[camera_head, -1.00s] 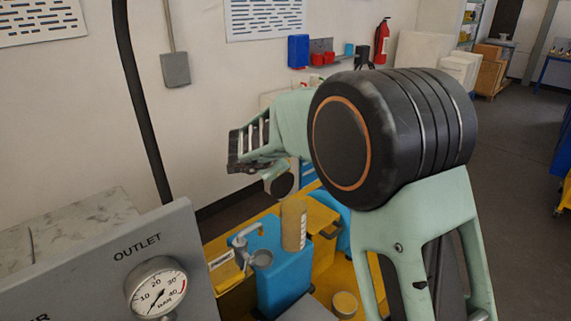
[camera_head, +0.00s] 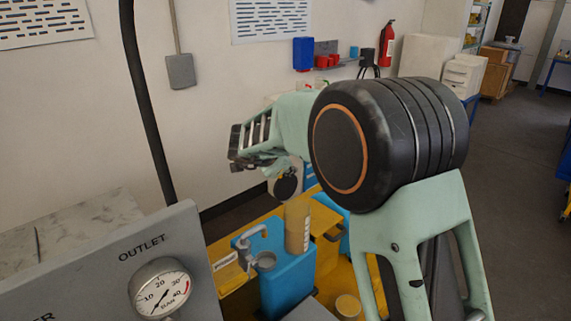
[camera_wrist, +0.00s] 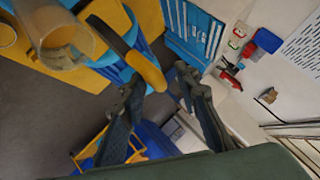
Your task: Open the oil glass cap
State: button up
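A translucent, yellowish cylinder that looks like the oil glass (camera_head: 298,226) stands upright beside a blue container (camera_head: 290,283) in the head view. A similar glassy cylinder (camera_wrist: 58,42) shows at the upper left of the wrist view. I cannot make out a separate cap on it.
The blue container has a grey spout (camera_head: 249,240) and sits on a yellow cart (camera_head: 332,250). A small round yellowish thing (camera_head: 347,306) lies lower right. A grey panel with a gauge (camera_head: 160,288) is at front left. The wall stands behind; open floor lies right.

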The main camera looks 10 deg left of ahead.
jog(key=shift+a+f, duration=0.1)
jog(key=shift+s+a+r, duration=0.1)
jog(key=shift+s+r, duration=0.2)
jog(key=shift+s, duration=0.15)
jog(key=v, duration=1.1)
jog(key=shift+r, duration=0.1)
